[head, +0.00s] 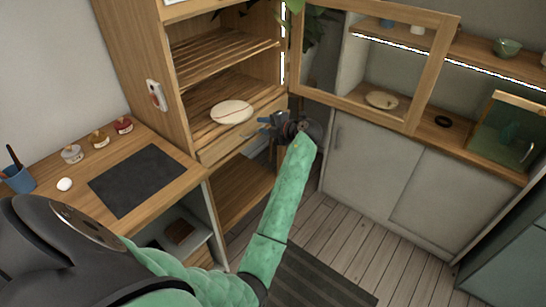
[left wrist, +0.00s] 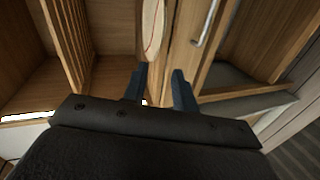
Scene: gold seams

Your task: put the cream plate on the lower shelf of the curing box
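The cream plate (head: 232,112), with a thin dark seam line, lies on the lower slatted shelf (head: 200,108) of the wooden curing box (head: 174,75), near its front edge. The box's glazed door (head: 410,115) stands wide open to the right. My left gripper (head: 264,122) is just right of the plate, in front of the box, its fingers apart and empty. In the left wrist view the plate (left wrist: 152,28) shows beyond the open fingertips (left wrist: 160,70), and I see no grip on it. My right gripper is not in view.
The upper slatted shelf (head: 215,62) is empty. A wooden worktop at left holds a dark mat (head: 138,180), several small jars, a white egg-like object (head: 65,184) and a blue cup (head: 18,180). Another pale dish (head: 381,99) shows through the door glass.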

